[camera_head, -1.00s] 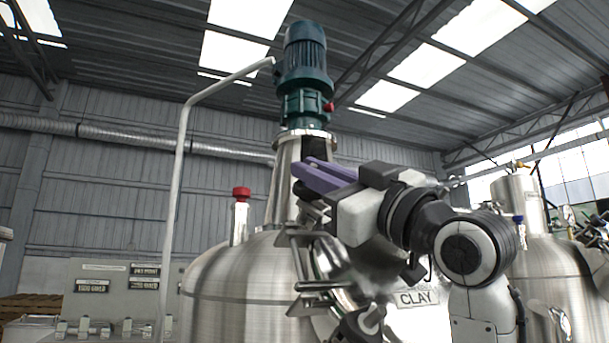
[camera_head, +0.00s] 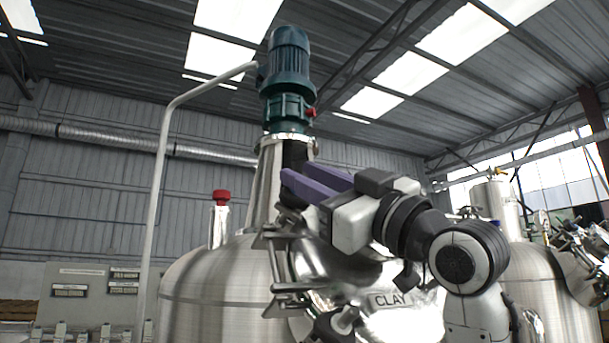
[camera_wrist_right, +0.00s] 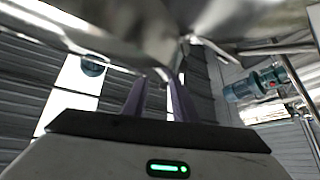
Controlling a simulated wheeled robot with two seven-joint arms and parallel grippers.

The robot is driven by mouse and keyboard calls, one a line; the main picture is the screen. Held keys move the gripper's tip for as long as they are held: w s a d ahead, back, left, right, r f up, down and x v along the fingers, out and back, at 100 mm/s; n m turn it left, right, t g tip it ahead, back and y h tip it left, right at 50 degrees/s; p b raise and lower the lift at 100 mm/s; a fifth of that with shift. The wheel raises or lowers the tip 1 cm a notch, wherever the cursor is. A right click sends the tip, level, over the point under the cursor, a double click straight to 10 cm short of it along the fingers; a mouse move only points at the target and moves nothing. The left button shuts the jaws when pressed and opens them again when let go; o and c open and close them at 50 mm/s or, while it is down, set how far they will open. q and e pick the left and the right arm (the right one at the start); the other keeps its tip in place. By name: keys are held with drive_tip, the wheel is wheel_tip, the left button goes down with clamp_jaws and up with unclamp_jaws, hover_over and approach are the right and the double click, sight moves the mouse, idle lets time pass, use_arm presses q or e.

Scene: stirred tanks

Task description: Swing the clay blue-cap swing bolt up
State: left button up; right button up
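The CLAY tank is a shiny steel vessel with a CLAY label (camera_head: 390,300) on its front. Metal clamp hardware (camera_head: 285,265) and a tilted round steel lid part sit at its upper front. I cannot pick out the blue-cap swing bolt in the head view; my right arm covers part of the lid edge. My right gripper (camera_head: 301,174) has purple fingers, apart and pointing up-left above the hardware. In the right wrist view the fingers (camera_wrist_right: 158,82) show a gap with nothing clearly held, close to a blurred steel edge (camera_wrist_right: 120,45). My left gripper is out of view.
A teal motor (camera_head: 288,75) stands on the tank's steel neck. A red-capped post (camera_head: 221,196) and a pale bent pipe (camera_head: 165,150) are at left. Another steel tank (camera_head: 550,285) stands at right. A dark teal round thing (camera_wrist_right: 93,67) shows in the wrist view.

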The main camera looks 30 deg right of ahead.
drive_tip(key=shift+w+a+f, duration=0.2)
drive_tip(key=shift+w+f, duration=0.15)
drive_tip(key=shift+w, duration=0.05)
drive_tip(key=shift+s+f, duration=0.1)
drive_tip(key=shift+s+d+f, duration=0.1)
drive_tip(key=shift+s+f, duration=0.15)
drive_tip(key=shift+s, duration=0.05)
drive_tip(key=r+b+v, duration=0.1)
drive_tip(key=b+v, duration=0.2)
drive_tip(key=v, duration=0.6)
drive_tip(key=shift+s, duration=0.45)
drive_tip(key=shift+d+f, duration=0.1)
drive_tip(key=shift+f, duration=0.05)
